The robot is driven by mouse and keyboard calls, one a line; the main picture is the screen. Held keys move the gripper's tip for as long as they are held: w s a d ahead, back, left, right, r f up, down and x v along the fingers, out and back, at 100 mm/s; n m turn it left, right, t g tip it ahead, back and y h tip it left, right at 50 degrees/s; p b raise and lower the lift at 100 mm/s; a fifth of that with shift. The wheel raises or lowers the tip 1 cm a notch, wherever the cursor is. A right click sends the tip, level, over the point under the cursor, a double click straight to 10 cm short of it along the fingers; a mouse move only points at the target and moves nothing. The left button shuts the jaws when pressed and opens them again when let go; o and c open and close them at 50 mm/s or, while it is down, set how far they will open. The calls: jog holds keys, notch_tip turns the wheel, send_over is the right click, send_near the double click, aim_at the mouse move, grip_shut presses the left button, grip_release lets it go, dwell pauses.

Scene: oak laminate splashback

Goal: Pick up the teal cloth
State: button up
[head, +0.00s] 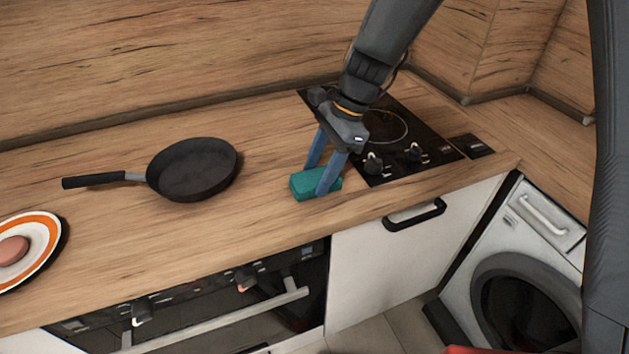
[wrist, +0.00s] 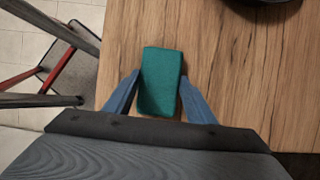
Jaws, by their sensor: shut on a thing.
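The teal cloth (head: 304,185) is a small folded block on the wooden counter, left of the cooktop and near the front edge. My gripper (head: 317,180) reaches down to it with its blue fingers on either side of it. In the wrist view the cloth (wrist: 160,78) lies between the two fingertips of my gripper (wrist: 159,82), which is shut on it. In the head view the near finger hides part of the cloth. I cannot tell whether the cloth is clear of the counter.
A black frying pan (head: 193,168) stands to the left on the counter. An orange-rimmed plate (head: 47,222) holding a brownish round item (head: 12,250) is at the far left. The black cooktop (head: 413,129) with knobs is just right of my gripper. Bare counter lies between pan and cloth.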

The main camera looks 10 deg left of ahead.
aim_at(318, 175)
jog(key=shift+r, duration=0.1)
jog(key=shift+w+r+b, duration=0.1)
jog(key=shift+r+b, duration=0.2)
notch_tip(318, 175, up, 10)
jog(key=b, duration=0.1)
